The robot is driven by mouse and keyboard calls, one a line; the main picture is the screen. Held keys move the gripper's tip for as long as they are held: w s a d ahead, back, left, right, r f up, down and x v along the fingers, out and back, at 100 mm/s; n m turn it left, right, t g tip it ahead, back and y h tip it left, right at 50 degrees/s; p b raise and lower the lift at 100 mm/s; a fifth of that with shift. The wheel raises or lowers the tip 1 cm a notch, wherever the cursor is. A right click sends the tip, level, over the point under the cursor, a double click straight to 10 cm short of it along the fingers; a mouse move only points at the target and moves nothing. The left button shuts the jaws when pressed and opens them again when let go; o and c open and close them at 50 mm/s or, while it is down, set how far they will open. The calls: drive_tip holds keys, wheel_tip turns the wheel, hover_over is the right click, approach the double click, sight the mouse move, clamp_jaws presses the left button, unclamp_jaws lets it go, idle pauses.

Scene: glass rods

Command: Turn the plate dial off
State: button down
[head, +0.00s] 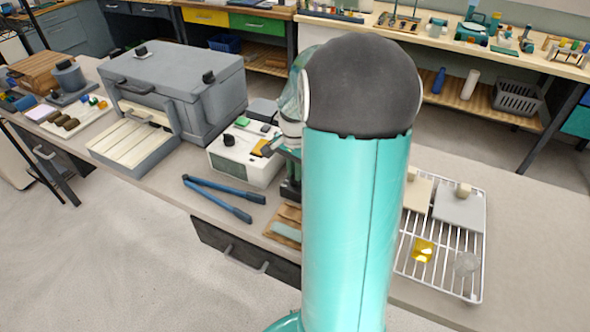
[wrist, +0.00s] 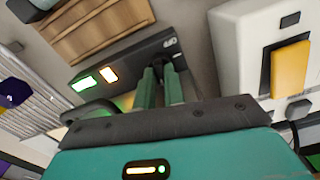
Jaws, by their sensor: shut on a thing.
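A dark plate unit (wrist: 130,62) with a lit green display (wrist: 85,84) and a lit orange display (wrist: 108,75) lies ahead of my gripper (wrist: 164,72) in the wrist view. My two green fingers are close together at its right end, below a small white mark. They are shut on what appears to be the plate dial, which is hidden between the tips. In the head view a dark part of the unit (head: 290,191) shows beside my arm, which covers most of it and my fingertips.
A white box (head: 238,170) with a black knob stands just left of my arm; its orange part (wrist: 290,68) is close on the right in the wrist view. A wire rack (head: 404,262) holding several items is at right.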

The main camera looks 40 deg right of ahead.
drive_tip(key=n, duration=0.5)
drive_tip(key=shift+n, duration=0.3)
drive_tip(key=n, duration=0.5)
idle(0.4)
drive_tip(key=c, duration=1.5)
unclamp_jaws()
drive_tip(key=shift+d, duration=0.15)
